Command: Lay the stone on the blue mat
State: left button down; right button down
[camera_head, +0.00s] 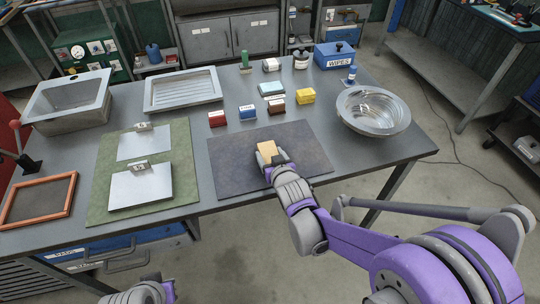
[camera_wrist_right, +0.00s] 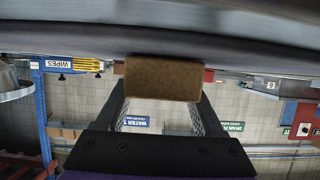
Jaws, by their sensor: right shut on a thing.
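The stone (camera_head: 267,150) is a tan block in the head view, over the middle of a dark bluish-grey mat (camera_head: 232,178). My right gripper (camera_head: 273,160) is shut on the stone. In the right wrist view the stone (camera_wrist_right: 163,78) shows as a brown block between the two fingers, close to a dark surface. I cannot tell whether it touches the mat. Only a piece of my left arm's end shows at the bottom left of the head view; its fingers cannot be made out.
A metal bowl (camera_head: 373,112) stands to the right. A green mat (camera_head: 97,205) with metal plates lies left, beside an orange frame (camera_head: 12,215). Bare table shows between the two mats.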

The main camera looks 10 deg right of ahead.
jog(key=shift+c, duration=2.3)
grip_release()
jog(key=shift+f, duration=0.2)
jog(key=o, duration=0.5)
jog(key=shift+r, duration=0.1)
jog(key=shift+c, duration=0.2)
